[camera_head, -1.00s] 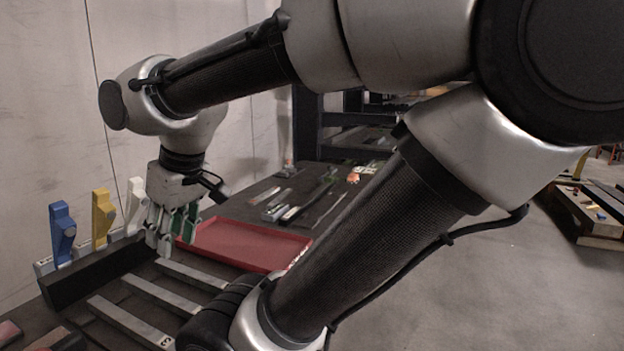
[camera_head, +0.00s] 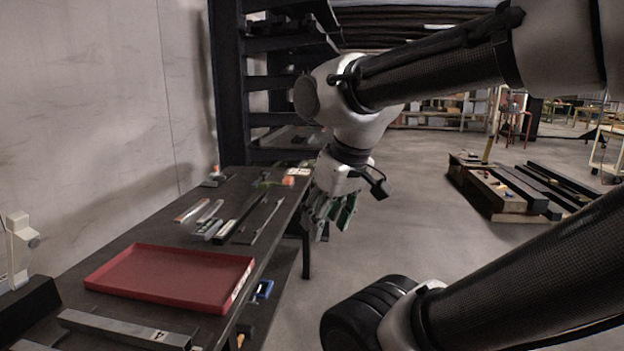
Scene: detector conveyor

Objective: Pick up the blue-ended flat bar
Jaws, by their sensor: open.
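I cannot make out with certainty which piece is the blue-ended flat bar. Several slim flat pieces lie on the dark table beyond the red tray: a pale bar (camera_head: 191,211), a grey bar (camera_head: 210,212), a long dark bar (camera_head: 243,215) and a thin rod (camera_head: 266,221). They are too small in the picture to show a blue end. My gripper (camera_head: 331,228) is open and empty, pointing down in the air to the right of the table, apart from every bar.
A red tray (camera_head: 170,276) lies on the near table, with a numbered grey bar (camera_head: 125,328) before it. A blue item (camera_head: 263,289) shows below the table edge. A dark rack (camera_head: 229,90) stands behind. Open floor (camera_head: 420,240) lies to the right, with a low pallet (camera_head: 497,194).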

